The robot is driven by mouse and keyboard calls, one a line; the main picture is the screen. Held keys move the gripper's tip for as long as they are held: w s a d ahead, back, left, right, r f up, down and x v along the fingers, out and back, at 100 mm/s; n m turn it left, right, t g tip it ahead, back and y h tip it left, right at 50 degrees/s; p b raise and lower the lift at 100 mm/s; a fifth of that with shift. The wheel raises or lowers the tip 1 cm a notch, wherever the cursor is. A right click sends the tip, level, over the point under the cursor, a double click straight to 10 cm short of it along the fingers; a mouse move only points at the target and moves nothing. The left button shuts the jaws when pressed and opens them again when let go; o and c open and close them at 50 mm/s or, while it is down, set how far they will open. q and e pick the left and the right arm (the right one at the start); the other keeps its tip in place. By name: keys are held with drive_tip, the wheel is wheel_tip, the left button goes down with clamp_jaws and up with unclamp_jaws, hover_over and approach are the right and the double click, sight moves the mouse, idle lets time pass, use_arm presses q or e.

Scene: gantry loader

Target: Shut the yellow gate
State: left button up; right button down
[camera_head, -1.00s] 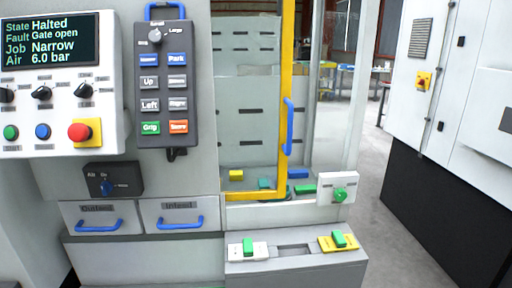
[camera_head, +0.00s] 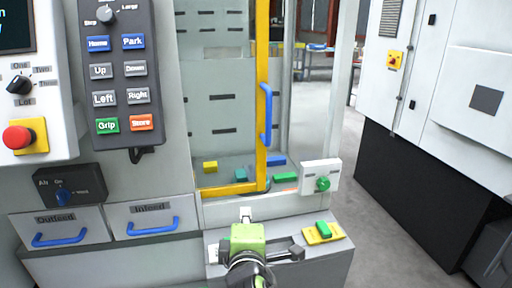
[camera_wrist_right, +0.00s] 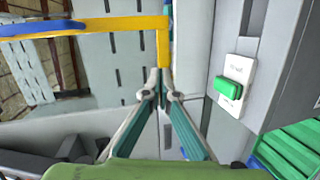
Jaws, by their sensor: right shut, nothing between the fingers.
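The yellow gate (camera_head: 262,62) is a yellow frame with an upright bar and a bottom bar, in the machine opening. A blue handle (camera_head: 266,115) is on its upright bar. An open gap shows between this bar and the pale post on the right. In the right wrist view the gate's bar (camera_wrist_right: 120,23) and blue handle (camera_wrist_right: 40,28) lie at the upper left. My right gripper (camera_head: 246,213) is below the gate's bottom bar, apart from the handle. Its fingertips (camera_wrist_right: 161,72) meet with nothing between them. My left gripper is not in view.
A white box with a green button (camera_head: 323,184) stands right of the gate. A ledge holds a yellow plate with a green block (camera_head: 323,229). Coloured blocks (camera_head: 285,177) lie inside. A control pendant (camera_head: 122,70) hangs left. A grey aisle (camera_head: 345,135) is free at right.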

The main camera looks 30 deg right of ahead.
wheel_tip(320, 180, up, 11)
drive_tip(key=w+n+t+h, duration=0.2)
drive_tip(key=w+d+p, duration=0.1)
drive_tip(key=w+d, duration=0.1)
drive_tip(key=w+d+p, duration=0.1)
drive_tip(key=w+d, duration=0.2)
drive_tip(key=w+d+r+p, duration=0.1)
drive_tip(key=w+d, duration=0.1)
drive_tip(key=d, duration=0.1)
drive_tip(key=shift+w+d, duration=0.15)
drive_tip(key=shift+d, duration=0.45)
drive_tip(key=s+d+p, duration=0.2)
drive_tip(key=d, duration=0.6)
drive_tip(key=s+d+p, duration=0.3)
drive_tip(key=d, duration=0.6)
drive_tip(key=shift+s, duration=0.15)
